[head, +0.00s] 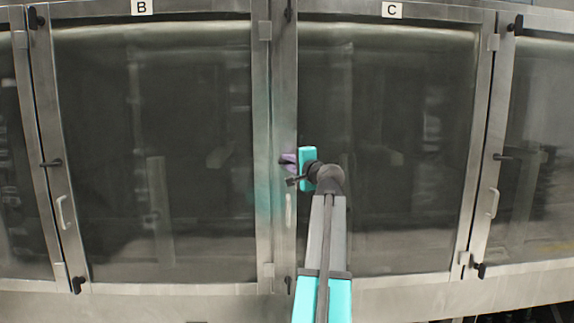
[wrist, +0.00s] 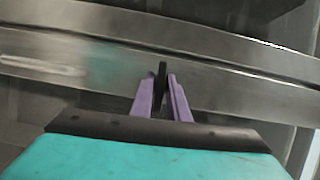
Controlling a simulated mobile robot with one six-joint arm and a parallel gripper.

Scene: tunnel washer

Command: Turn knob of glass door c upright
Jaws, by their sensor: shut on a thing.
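Glass door C (head: 390,150) is closed, under its C label (head: 392,10). Its middle knob is black and sits on the door's left frame, just above a pale bar handle (head: 289,212). My gripper (head: 289,162) is at this knob and hides most of it in the head view. A dark tip sticks out to the left, so the knob seems to lie sideways. In the wrist view the black knob (wrist: 162,70) stands between the two purple fingers of my gripper (wrist: 160,85), which are shut on it. Its inner part is hidden.
Door B (head: 155,150) is closed on the left, with a black knob (head: 51,163) lying sideways at its left frame. Door C's upper knob (head: 289,11) and lower knob (head: 288,285) look upright. The door fronts are otherwise clear.

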